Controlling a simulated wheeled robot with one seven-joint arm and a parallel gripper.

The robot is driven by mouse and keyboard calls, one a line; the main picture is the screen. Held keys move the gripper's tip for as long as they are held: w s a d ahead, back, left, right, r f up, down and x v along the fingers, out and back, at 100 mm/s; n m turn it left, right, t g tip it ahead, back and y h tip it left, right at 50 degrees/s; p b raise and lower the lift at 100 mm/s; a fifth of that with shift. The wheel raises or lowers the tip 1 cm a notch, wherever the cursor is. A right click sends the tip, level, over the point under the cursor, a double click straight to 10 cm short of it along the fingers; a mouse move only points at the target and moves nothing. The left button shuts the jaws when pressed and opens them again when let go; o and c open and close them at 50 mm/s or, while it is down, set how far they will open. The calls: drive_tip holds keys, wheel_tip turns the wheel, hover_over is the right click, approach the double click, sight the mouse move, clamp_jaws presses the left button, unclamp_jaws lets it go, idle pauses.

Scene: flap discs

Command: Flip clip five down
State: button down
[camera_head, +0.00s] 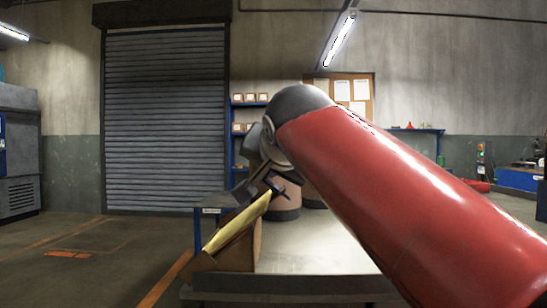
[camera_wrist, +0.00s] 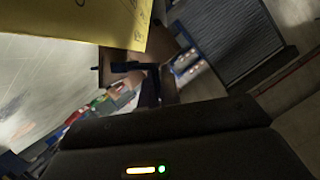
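A brown slanted stand (camera_head: 232,250) with a yellow face (camera_head: 238,222) sits at the left front corner of the table. The yellow face also fills the upper left of the wrist view (camera_wrist: 70,18), with small dark marks near its edge. I cannot make out separate numbered clips, so clip five is not identified. My gripper (camera_head: 276,196) is at the upper end of the yellow face, close to it; whether it touches is unclear. In the wrist view a small black bar (camera_wrist: 133,67) shows beyond the yellow edge; I cannot tell whether it is a clip or a fingertip. My gripper's opening is not clear.
The pale tabletop (camera_head: 305,252) is bare in front. Brownish round containers (camera_head: 286,208) stand behind my gripper, partly hidden by my red arm. A blue shelf (camera_head: 249,112) with small boxes, a notice board (camera_head: 353,92) and a roller shutter (camera_head: 165,125) are at the back.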

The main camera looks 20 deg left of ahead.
drive_tip(key=shift+a+n+h+p, duration=0.4)
drive_tip(key=shift+n+h+p, duration=0.4)
drive_tip(key=shift+n+p, duration=0.3)
drive_tip(key=shift+s+a+f+n+h+p, duration=0.1)
drive_tip(key=shift+a+f+n+h+p, duration=0.15)
drive_tip(key=shift+n+h+p, duration=0.4)
drive_tip(key=c, duration=1.6)
unclamp_jaws()
drive_tip(key=shift+f, duration=0.1)
drive_tip(key=shift+s, duration=0.15)
drive_tip(key=v, duration=0.7)
drive_tip(key=shift+s+d, duration=0.15)
drive_tip(key=shift+s, duration=0.15)
